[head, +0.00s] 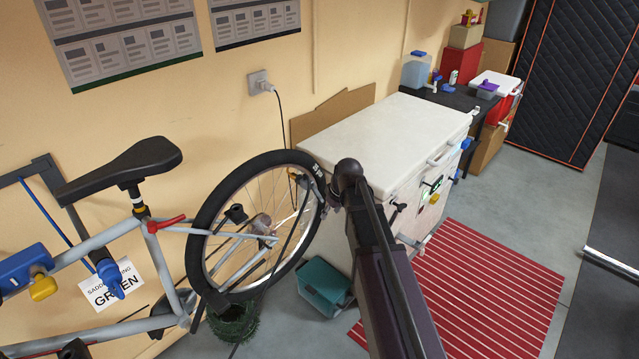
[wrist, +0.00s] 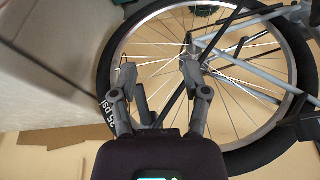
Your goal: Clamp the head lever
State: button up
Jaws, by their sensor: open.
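A grey bicycle (head: 140,235) with a black saddle (head: 125,168) is held up at the left by the wall. A blue clamp with a yellow knob (head: 42,288) is at its frame at far left, and a blue handle (head: 110,278) hangs beside it. A red lever (head: 166,223) sits at the seat tube. Which part is the head lever I cannot tell. My gripper (wrist: 160,72) is open and empty in the wrist view, in front of the wheel's spokes (wrist: 160,40). In the head view my arm mostly hides it, right of the wheel (head: 205,225).
A white chest (head: 390,125) with knobs on its front stands right of the wheel. A red striped mat (head: 480,290) lies at the right. A power cable (head: 277,115) runs down the wall.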

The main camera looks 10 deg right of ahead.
jog(key=n+t+p, duration=0.1)
jog(key=n+p, duration=0.1)
jog(key=p, duration=0.7)
send_near(319, 196)
notch_tip(319, 196, up, 3)
jog(key=d, duration=0.1)
jog(key=shift+s+d+r+y, duration=0.2)
jog(key=shift+s+y, duration=0.1)
jog(key=shift+s, duration=0.15)
jog(key=shift+f+b, duration=0.15)
jog(key=shift+b, duration=0.2)
jog(key=b+x, duration=1.2)
jog(key=x, duration=0.1)
jog(key=shift+w+f, duration=0.1)
jog(key=shift+f, duration=0.15)
grip_shut()
